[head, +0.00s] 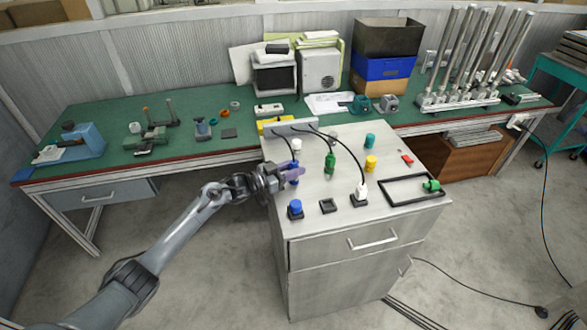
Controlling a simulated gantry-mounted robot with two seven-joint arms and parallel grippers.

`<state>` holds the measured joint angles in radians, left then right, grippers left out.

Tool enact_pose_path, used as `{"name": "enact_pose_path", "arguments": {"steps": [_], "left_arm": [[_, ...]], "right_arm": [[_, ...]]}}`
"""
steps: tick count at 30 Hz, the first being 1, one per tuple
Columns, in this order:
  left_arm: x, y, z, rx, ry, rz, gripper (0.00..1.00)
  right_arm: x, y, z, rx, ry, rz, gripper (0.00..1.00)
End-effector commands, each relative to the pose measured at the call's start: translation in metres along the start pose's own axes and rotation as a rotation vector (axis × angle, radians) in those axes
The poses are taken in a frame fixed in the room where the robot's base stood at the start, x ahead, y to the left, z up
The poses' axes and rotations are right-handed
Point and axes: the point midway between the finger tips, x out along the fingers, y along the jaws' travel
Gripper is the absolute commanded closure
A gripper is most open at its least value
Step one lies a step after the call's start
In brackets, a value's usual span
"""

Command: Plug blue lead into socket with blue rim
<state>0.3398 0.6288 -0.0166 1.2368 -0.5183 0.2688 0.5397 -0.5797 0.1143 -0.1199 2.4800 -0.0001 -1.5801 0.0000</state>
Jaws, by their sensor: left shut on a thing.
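My left gripper (292,173) reaches in from the left over the left edge of the grey cabinet top. It is shut on the blue lead's plug (294,164), which looks upright; the fingers hide part of it. Its black cable runs up to the grey bar at the back. A dark square base with a blue top (296,208) stands near the front left corner, just in front of the gripper. I cannot tell whether this blue part is a rim or a piece seated on the base. My right gripper is not in view.
A bare dark square socket (328,206) and one with a white plug (361,190) stand to the right. A green plug (330,162), a yellow cylinder (370,163) and a teal cylinder (369,141) stand behind. A black frame (398,203) lies at the right. The green workbench (190,145) is cluttered.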

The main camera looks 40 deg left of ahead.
Motion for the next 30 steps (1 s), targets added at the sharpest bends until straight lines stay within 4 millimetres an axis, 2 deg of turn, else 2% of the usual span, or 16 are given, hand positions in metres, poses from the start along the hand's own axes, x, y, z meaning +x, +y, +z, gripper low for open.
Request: {"name": "enact_pose_path", "arguments": {"steps": [10, 30], "left_arm": [[0.0003, 0.0001, -0.0008, 0.001, 0.001, 0.000, 0.97], [0.0003, 0.0002, 0.0052, 0.000, 0.001, 0.000, 0.97]], "right_arm": [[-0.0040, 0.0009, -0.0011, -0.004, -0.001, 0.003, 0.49], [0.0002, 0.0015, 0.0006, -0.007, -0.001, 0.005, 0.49]]}}
